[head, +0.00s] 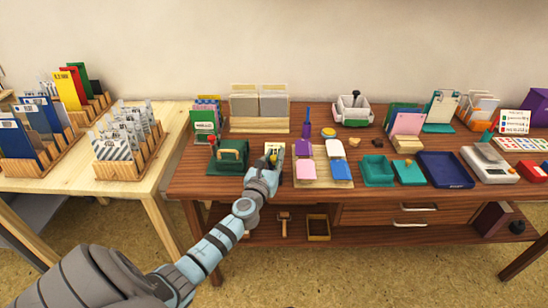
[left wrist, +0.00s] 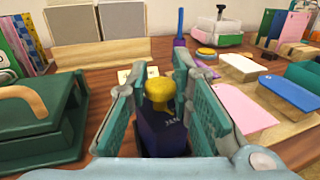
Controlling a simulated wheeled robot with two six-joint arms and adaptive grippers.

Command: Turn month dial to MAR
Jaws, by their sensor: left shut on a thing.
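A dark blue block with a yellow knob (left wrist: 160,92) on top stands between my fingers in the left wrist view. Small pale lettering on the block's face (left wrist: 165,128) looks like JAN, but it is too small to be sure. My left gripper (left wrist: 158,112) has a teal-padded finger on each side of the block and is shut on it. In the head view my left gripper (head: 272,164) is over the table's front edge area, and it mostly hides the block. My right gripper is not in view.
A green press with a handle (head: 229,157) stands close on the left. Pink and blue pads lie on a wooden board (head: 323,152) close on the right. Grey panels (head: 258,103) stand behind. Teal trays (head: 377,170) are farther right.

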